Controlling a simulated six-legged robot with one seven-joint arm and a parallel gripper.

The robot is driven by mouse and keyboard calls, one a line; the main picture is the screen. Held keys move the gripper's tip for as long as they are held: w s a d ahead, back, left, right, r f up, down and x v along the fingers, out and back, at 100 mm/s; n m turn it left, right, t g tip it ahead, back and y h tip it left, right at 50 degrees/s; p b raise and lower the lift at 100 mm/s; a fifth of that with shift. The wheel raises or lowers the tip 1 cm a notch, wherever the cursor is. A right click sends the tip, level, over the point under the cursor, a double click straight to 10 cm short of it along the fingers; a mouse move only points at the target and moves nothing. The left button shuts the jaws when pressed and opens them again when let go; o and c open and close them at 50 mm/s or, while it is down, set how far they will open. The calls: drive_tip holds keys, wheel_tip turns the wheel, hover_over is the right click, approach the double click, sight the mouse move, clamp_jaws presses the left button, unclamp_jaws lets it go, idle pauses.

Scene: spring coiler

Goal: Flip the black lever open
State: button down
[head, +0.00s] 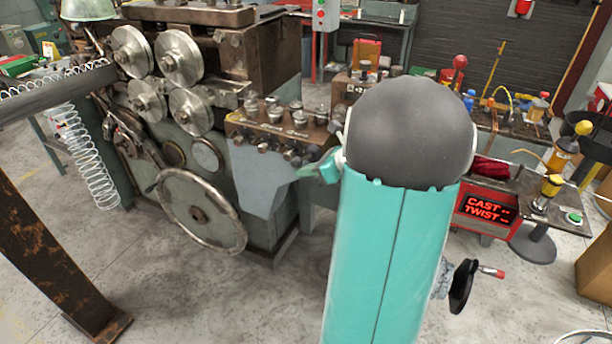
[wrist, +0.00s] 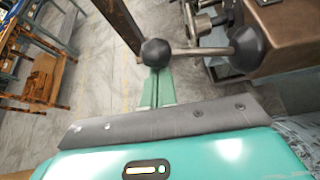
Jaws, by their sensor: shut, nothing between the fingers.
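The black lever (wrist: 194,50) shows in the wrist view as a metal rod with a round black knob at its left end and a larger black hub at its right, beside the brown machine block. The rod lies roughly level in the picture. My gripper (wrist: 157,78) has its green fingers together and empty, with the tips at the lower edge of the left knob. I cannot tell whether they touch it. In the head view I cannot make out the lever; my teal arm covers part of the area right of the machine.
In the head view the green coiling machine (head: 267,185) with rollers and a large handwheel (head: 200,211) stands left of my arm. A red-lit display (head: 487,210) and a black crank (head: 463,285) are to the right. Grey floor is open in front.

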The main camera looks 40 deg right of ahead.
drive_tip(key=shift+d+r, duration=0.1)
drive_tip(key=shift+r, duration=0.1)
idle(0.4)
drive_tip(key=s+d, duration=0.3)
drive_tip(key=s, duration=0.5)
drive_tip(key=shift+s+d+r, duration=0.2)
drive_tip(key=shift+s+r, duration=0.15)
drive_tip(key=shift+r, duration=0.1)
idle(0.4)
